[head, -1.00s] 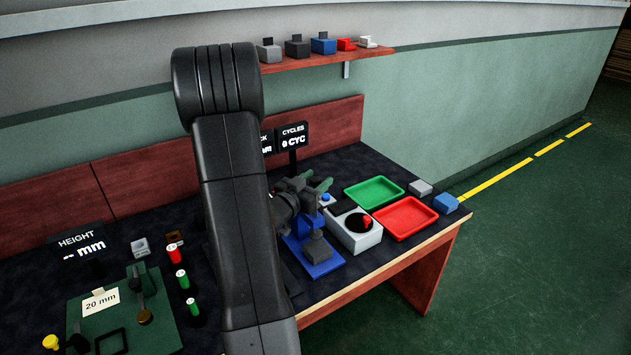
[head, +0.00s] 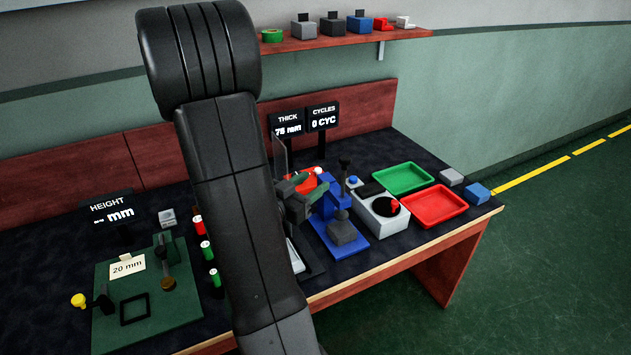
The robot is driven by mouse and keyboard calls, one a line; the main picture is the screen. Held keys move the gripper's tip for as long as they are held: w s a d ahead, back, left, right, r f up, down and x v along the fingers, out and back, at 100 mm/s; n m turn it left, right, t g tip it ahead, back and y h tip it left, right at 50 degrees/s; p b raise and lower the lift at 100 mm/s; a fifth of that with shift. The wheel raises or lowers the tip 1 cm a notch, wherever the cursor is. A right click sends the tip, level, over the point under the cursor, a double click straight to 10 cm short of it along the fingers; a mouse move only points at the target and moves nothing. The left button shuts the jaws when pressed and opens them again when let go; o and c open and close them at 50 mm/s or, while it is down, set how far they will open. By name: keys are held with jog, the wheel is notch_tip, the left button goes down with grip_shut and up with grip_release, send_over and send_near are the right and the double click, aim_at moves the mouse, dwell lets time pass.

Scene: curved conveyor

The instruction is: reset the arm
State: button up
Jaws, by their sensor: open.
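My gripper (head: 306,188) has green fingertips and is open with nothing visible between its fingers. It is over the bench, just left of a blue press-like stand (head: 338,203) with a dark grey block at its foot. In the picture it overlaps the stand's left side, and I cannot tell whether they touch. My dark arm runs from the bottom of the view up to a bent joint at the top left. It hides part of the bench and of the back panel.
A green fixture plate (head: 185,305) lies at left. Displays (head: 286,124) stand behind. A shelf (head: 345,41) holds several small items. Floor is clear at right.

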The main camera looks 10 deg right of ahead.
aim_at(343, 168)
dwell(0.3)
jog(key=p+x, duration=0.2)
jog(key=x, duration=1.2)
jog(key=shift+p, duration=0.35)
jog(key=shift+f+b, duration=0.5)
jog(key=shift+f, duration=0.2)
jog(key=shift+a+f, duration=0.1)
jog(key=shift+f, duration=0.3)
